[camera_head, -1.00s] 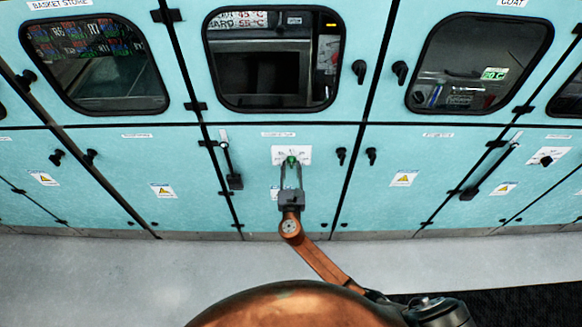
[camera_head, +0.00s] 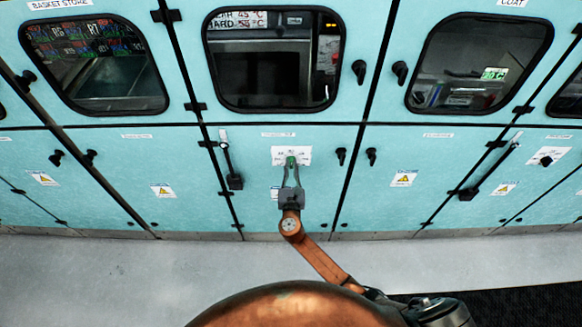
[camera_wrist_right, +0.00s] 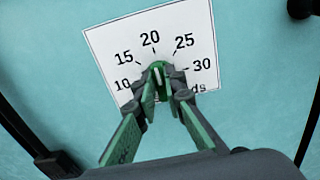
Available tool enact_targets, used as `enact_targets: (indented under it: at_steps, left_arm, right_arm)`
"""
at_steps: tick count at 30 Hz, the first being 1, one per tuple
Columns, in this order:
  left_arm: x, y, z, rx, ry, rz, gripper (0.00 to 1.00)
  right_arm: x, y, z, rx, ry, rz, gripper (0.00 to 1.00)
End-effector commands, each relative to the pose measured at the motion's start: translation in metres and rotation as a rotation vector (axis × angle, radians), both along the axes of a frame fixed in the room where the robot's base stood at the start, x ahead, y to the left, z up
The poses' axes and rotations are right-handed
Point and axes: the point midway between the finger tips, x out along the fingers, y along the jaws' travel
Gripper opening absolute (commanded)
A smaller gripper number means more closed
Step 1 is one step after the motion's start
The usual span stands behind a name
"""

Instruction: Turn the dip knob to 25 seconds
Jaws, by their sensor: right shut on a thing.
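The dip knob (camera_wrist_right: 157,66) is small and green with a white mark, on a white dial label (camera_wrist_right: 110,45) reading 10, 15, 20, 25 and 30. The mark appears to point up near 20; its exact angle is hard to read. The label also shows in the head view (camera_head: 302,152) on the middle lower door. My right gripper (camera_head: 291,168) reaches up to it with its fingertips together. In the wrist view, my right gripper (camera_wrist_right: 162,82) is shut on the knob, its fingers covering the lower part and some label text. My left gripper is out of view.
Black door handles (camera_head: 341,156) stand right of the dial, and a black vertical bar handle (camera_head: 235,181) stands to its left. Another dial label (camera_head: 547,156) is at the far right. The grey floor (camera_head: 100,275) before the doors is clear.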

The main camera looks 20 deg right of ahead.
Motion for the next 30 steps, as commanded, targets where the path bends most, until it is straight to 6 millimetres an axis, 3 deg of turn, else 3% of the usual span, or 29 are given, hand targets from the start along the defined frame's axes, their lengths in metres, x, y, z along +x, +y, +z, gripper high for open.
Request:
enact_targets:
  at_steps: [11,30]
  left_arm:
    - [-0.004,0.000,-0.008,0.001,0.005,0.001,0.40]
    - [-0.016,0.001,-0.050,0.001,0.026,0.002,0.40]
  right_arm:
    - [0.000,0.000,-0.002,0.075,-0.022,0.001,0.00]
    - [-0.001,-0.002,-0.005,0.555,-0.159,0.000,0.00]
